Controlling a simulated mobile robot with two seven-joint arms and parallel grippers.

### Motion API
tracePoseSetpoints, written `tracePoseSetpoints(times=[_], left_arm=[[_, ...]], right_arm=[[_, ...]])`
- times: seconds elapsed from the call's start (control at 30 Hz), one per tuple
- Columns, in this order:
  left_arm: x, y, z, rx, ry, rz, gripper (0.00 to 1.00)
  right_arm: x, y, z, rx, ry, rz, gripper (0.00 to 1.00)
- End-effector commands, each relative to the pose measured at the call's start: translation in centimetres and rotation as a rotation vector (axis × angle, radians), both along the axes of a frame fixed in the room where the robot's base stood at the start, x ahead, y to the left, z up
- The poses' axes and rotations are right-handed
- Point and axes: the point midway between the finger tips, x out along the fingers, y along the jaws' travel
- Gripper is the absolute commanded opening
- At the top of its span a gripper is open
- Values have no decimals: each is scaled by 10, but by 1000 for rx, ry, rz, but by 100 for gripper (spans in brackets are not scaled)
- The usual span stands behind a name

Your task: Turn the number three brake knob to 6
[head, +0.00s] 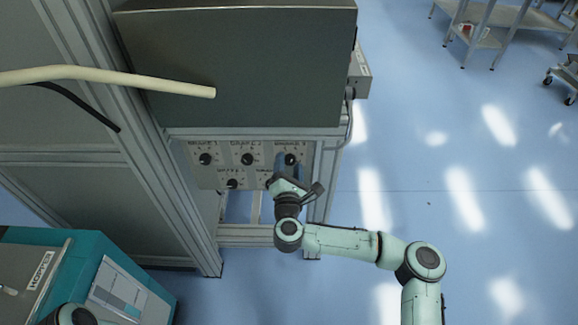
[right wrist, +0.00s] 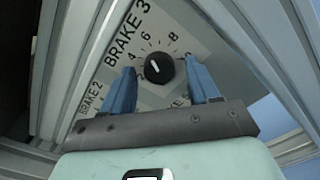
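The brake 3 knob (right wrist: 158,68) is small, round and black on a light dial plate marked BRAKE 3 with numbers around it. A pale mark on its face seems to point to the upper left; the exact number is too small to tell. In the head view the knob (head: 290,159) is at the right end of the top row. My right gripper (right wrist: 159,66) is open, with one blue finger on each side of the knob and visible gaps between. It also shows at the panel in the head view (head: 284,170). My left gripper is not in view.
The brake 1 knob (head: 205,159), brake 2 knob (head: 247,159) and a lower knob (head: 232,183) share the panel. A large grey box (head: 240,65) overhangs it. A frame post (head: 322,190) stands just right. A teal machine (head: 130,285) is lower left.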

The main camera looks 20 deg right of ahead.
Motion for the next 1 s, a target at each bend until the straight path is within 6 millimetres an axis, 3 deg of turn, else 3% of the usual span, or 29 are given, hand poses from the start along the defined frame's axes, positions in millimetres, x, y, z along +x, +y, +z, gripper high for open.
tracePoseSetpoints(times=[0.2, 0.33, 0.57, 0.8, 1.0], left_arm=[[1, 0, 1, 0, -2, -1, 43], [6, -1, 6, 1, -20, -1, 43], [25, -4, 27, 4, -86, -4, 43], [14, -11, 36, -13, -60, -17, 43], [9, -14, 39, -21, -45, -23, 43]], right_arm=[[-1, 0, 0, 0, 0, 0, 60], [-13, 4, 1, -1, 0, 1, 60], [-61, 18, 2, 1, 1, 5, 60], [-107, 31, 1, 1, 1, 3, 60], [-126, 36, 1, 0, 0, 1, 60]])
